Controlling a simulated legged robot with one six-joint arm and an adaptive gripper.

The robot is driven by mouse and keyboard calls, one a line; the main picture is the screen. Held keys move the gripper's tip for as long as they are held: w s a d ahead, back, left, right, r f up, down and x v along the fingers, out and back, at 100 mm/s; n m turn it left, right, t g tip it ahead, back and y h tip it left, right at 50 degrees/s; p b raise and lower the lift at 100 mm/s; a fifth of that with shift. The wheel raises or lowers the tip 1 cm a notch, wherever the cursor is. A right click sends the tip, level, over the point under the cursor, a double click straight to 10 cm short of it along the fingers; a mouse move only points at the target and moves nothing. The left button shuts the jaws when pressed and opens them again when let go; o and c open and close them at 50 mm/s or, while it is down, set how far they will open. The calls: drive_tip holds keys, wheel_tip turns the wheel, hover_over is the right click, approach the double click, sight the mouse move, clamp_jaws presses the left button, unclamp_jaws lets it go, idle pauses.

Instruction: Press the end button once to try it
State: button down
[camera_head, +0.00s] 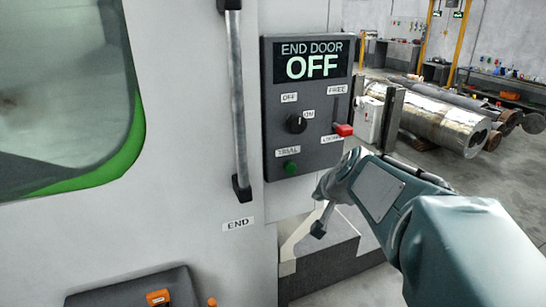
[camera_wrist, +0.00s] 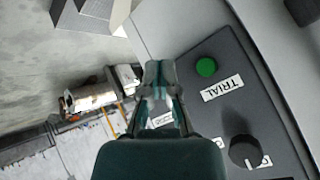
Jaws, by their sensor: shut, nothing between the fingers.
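The end door panel (camera_head: 307,105) is a dark box with a display reading "END DOOR OFF". A round green button (camera_head: 290,168) marked TRIAL sits at its lower left. The green button also shows in the wrist view (camera_wrist: 206,66), to the right of my fingertips and clear of them. My gripper (camera_wrist: 161,70) is shut and empty. In the head view my gripper (camera_head: 322,190) is to the right of and slightly below the button, close to the panel's lower right corner. The gap in depth between fingertips and panel is hard to judge.
A black knob (camera_head: 297,123) sits above the button, between OFF and ON labels. A red lever handle (camera_head: 343,130) sticks out at the panel's right, close to my arm. A vertical door handle (camera_head: 238,100) stands left of the panel. Metal barrels (camera_head: 440,120) lie behind on the right.

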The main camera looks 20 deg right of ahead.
sight(290, 168)
drive_tip(key=w, duration=0.9)
drive_tip(key=shift+w+a, duration=0.15)
drive_tip(key=shift+a, duration=0.2)
idle(0.3)
drive_tip(key=shift+a+r, duration=0.1)
drive_tip(key=shift+a, duration=0.2)
drive_tip(key=shift+d, duration=0.2)
drive_tip(key=shift+a, duration=0.1)
idle(0.6)
drive_tip(key=shift+w, duration=0.35)
